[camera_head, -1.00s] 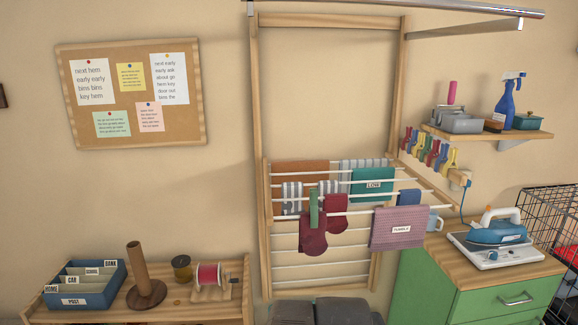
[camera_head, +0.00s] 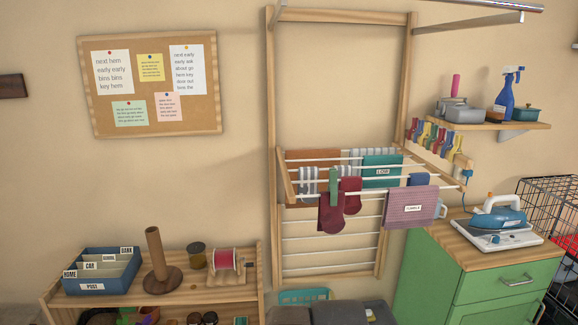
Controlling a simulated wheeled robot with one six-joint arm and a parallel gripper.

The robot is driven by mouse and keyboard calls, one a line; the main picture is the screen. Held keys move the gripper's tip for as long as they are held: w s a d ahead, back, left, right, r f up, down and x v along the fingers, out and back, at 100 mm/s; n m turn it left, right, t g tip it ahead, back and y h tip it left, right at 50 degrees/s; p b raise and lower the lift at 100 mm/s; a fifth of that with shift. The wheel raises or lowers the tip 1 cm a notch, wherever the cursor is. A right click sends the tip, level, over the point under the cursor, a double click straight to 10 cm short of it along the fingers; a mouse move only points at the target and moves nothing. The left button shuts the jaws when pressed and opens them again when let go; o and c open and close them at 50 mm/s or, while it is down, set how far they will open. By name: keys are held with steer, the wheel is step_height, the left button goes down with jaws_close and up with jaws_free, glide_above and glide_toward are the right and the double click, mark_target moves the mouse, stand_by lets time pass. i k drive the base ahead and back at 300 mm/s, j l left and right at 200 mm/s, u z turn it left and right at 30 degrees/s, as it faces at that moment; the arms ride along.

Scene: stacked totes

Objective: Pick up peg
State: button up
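Several coloured clothes pegs (camera_head: 426,135), in red, blue, green and yellow among others, hang in a row at the right end of the wooden drying rack, below the wall shelf. A single green peg (camera_head: 333,187) sits upright on a front bar of the rack, at the dark red socks (camera_head: 350,192). It seems to clip them to the bar. My gripper is not in view, so its state does not show.
The drying rack (camera_head: 272,110) also holds towels and striped cloths. A wall shelf (camera_head: 490,125) with a blue spray bottle (camera_head: 506,95) is at right. An iron (camera_head: 497,222) stands on the green cabinet (camera_head: 480,283). A low wooden shelf unit (camera_head: 215,292) is at lower left.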

mark_target(459, 139)
steer(key=z, duration=1.2)
